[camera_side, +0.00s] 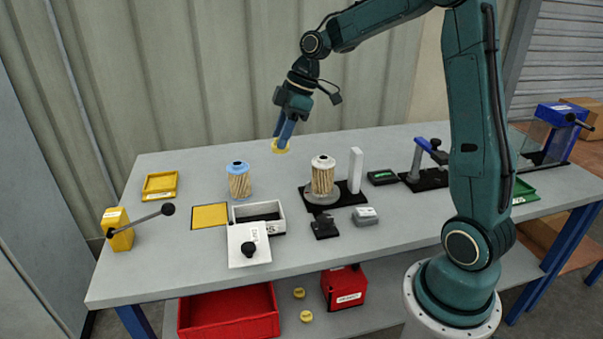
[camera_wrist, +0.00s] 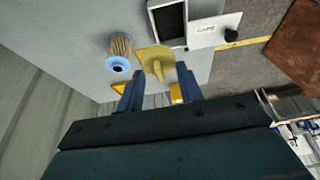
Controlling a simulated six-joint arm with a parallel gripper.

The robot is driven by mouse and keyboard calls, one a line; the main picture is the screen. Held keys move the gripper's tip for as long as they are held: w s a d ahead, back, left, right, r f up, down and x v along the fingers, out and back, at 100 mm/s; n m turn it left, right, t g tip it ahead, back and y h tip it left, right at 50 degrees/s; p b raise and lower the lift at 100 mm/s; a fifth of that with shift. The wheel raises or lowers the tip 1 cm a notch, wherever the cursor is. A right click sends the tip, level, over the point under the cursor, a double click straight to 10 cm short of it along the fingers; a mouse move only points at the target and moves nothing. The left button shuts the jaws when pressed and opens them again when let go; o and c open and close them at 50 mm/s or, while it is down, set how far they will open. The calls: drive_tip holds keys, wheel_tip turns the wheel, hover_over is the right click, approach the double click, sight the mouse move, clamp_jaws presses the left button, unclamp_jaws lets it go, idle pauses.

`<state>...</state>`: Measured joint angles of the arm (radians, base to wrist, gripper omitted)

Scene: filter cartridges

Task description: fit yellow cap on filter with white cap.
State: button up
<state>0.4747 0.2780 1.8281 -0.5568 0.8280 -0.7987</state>
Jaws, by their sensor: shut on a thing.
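My gripper (camera_side: 285,131) is shut on a yellow cap (camera_side: 281,147) and holds it in the air above the table, between the two filters and toward the back. In the wrist view the cap (camera_wrist: 156,62) shows between my fingertips (camera_wrist: 158,82). The filter with the white cap (camera_side: 323,178) stands upright on a round grey base on a black plate, to the right of and lower than my gripper. I do not see it in the wrist view. A filter with a blue cap (camera_side: 239,181) stands on the table to the left; it also shows in the wrist view (camera_wrist: 119,50).
A white box (camera_side: 268,228) with a knobbed lid (camera_side: 247,248) lies in front of the filters. A white post (camera_side: 356,170) stands just right of the white-capped filter. A yellow square (camera_side: 209,216), yellow tray (camera_side: 160,184) and lever box (camera_side: 117,230) are at left.

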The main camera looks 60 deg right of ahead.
drive_tip(key=s+d, duration=0.1)
drive_tip(key=d, duration=0.3)
drive_tip(key=s+d+f, duration=0.1)
drive_tip(key=s+d, duration=0.1)
drive_tip(key=d, duration=0.2)
drive_tip(key=s+d+f, duration=0.1)
drive_tip(key=s+d, duration=0.1)
drive_tip(key=d, duration=0.2)
drive_tip(key=shift+s+d+f, duration=0.1)
drive_tip(key=shift+d+f, duration=0.15)
drive_tip(key=shift+d, duration=0.15)
drive_tip(key=shift+f, duration=0.15)
drive_tip(key=shift+f, duration=1.65)
drive_tip(key=shift+f, duration=0.65)
idle(0.4)
drive_tip(key=o, duration=1.3)
drive_tip(key=shift+r, duration=0.5)
